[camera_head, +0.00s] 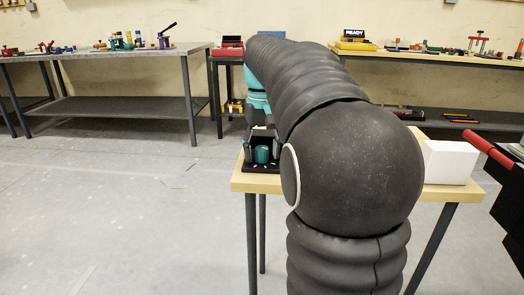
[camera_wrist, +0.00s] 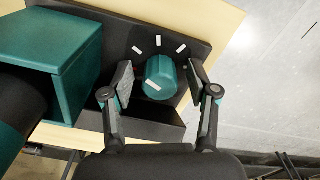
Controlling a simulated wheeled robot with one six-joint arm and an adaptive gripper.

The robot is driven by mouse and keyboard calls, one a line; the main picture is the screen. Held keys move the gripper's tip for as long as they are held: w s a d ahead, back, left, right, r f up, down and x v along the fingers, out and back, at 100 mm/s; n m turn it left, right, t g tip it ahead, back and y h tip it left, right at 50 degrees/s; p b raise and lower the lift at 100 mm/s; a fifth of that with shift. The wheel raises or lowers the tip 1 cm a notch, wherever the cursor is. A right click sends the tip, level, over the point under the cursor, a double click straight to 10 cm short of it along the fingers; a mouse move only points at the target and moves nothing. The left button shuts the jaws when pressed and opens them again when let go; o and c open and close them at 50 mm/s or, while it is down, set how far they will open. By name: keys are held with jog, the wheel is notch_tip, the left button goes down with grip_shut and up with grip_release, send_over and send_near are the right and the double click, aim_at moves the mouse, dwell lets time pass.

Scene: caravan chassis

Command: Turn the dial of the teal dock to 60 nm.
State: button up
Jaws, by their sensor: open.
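The teal dial (camera_wrist: 160,77) is a round knob with a white pointer line, set on a black plate (camera_wrist: 205,44) with several white tick marks around it. A teal block (camera_wrist: 50,52) of the dock stands left of the dial in the wrist view. My gripper (camera_wrist: 160,82) is open, with one finger on each side of the dial; I cannot tell whether either finger touches it. In the head view the dial (camera_head: 262,154) shows at the left end of the small wooden table, with my gripper (camera_head: 262,142) at it. My arm hides much of the dock there. No numbers are readable.
The small wooden table (camera_head: 450,192) also bears a white box (camera_head: 450,162) on the right. A red bar (camera_head: 494,151) juts in at the far right. Workbenches (camera_head: 110,62) with tools stand along the back wall. The floor at left is clear.

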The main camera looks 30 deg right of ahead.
grip_shut()
jog(key=shift+m, duration=0.3)
jog(key=shift+r+m+p, duration=0.1)
jog(key=shift+m+p, duration=0.7)
jog(key=shift+m, duration=0.1)
jog(key=m, duration=0.3)
jog(key=shift+a+m, duration=0.1)
jog(key=shift+m, duration=0.3)
jog(key=m, duration=0.3)
jog(key=shift+w, duration=0.1)
jog(key=shift+m, duration=2)
jog(key=shift+w, duration=0.1)
